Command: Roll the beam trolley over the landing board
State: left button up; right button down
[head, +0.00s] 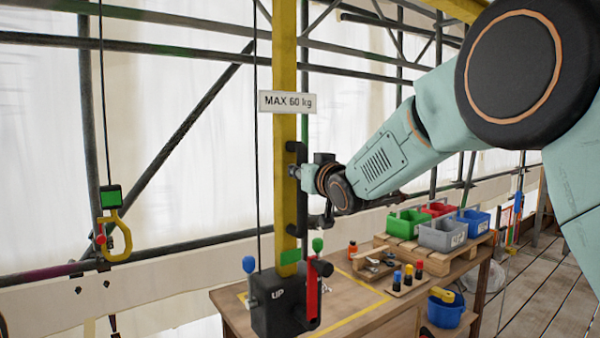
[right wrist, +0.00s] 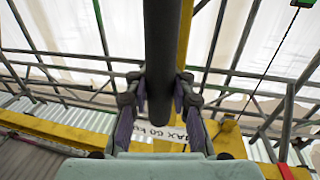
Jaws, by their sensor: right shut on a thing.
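My right gripper (head: 308,172) is shut on a black upright handle bar (head: 301,205) fixed to the side of a yellow post (head: 285,50). In the right wrist view the fingers (right wrist: 159,98) close around the dark bar (right wrist: 160,55). The post carries a "MAX 60 kg" sign (head: 287,102) and ends below in a black box marked "UP" (head: 280,305). A yellow line marks an area on the wooden bench top (head: 225,300), which may be the landing board. My left gripper is not in view.
A yellow hook (head: 118,240) hangs from a cable at the left. The bench holds a pallet with coloured bins (head: 440,235) and small bottles (head: 408,276). A blue bucket (head: 445,312) stands lower right. Scaffold tubes run behind; plank floor lies at right.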

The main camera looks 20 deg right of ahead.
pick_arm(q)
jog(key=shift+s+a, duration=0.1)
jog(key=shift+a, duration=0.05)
pick_arm(e)
jog(key=shift+s+f, duration=0.1)
jog(key=shift+f, duration=0.35)
jog(key=c, duration=1.6)
grip_release()
jog(key=shift+a, duration=0.1)
jog(key=o, duration=0.5)
jog(key=shift+s+a+r, duration=0.1)
jog(key=shift+s+r, duration=0.4)
jog(key=shift+c, duration=0.2)
jog(key=s+d, duration=0.2)
jog(key=s, duration=0.9)
jog(key=shift+f, duration=0.15)
